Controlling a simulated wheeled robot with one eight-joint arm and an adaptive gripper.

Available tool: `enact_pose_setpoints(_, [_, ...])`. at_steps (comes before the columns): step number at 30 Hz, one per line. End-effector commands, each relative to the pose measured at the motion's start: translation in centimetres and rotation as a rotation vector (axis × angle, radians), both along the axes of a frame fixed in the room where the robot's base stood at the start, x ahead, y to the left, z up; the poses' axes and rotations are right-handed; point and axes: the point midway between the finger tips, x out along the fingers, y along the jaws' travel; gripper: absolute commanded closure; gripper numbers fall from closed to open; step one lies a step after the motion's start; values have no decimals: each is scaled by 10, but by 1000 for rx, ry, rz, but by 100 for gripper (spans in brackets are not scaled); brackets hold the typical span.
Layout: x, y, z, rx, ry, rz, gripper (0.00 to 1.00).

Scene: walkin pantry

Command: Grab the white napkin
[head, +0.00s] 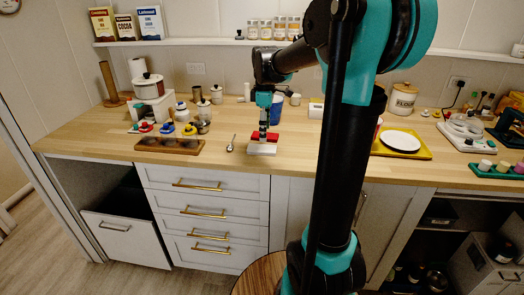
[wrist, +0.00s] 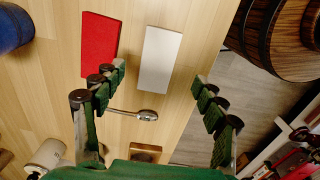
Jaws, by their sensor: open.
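The white napkin (wrist: 161,60) is a flat white rectangle lying on the wooden counter, and it lies between my open fingertips in the wrist view. In the head view the white napkin (head: 262,149) is near the counter's front edge, just below my gripper (head: 263,132). A red napkin-like rectangle (wrist: 99,45) lies beside it, a small gap apart. My gripper (wrist: 159,78) is open and empty, with one finger on each side of the white napkin's line. I cannot tell how high above it the fingertips are.
A metal spoon (wrist: 146,115) lies close by on the counter (head: 215,160). A wooden tray with round hollows (head: 168,145) is to the left. A blue cup (head: 275,110) stands behind. A white plate (head: 400,140) on a yellow tray is to the right.

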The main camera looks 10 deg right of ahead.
Motion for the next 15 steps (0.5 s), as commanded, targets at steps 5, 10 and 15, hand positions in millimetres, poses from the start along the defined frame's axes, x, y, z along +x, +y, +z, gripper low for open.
enact_pose_setpoints(5, [0, 0, -13, 0, 0, 1, 28])
enact_pose_setpoints(10, [1, 0, -29, 0, 0, 1, 28])
enact_pose_setpoints(15, [3, 1, -53, 0, 0, 1, 28])
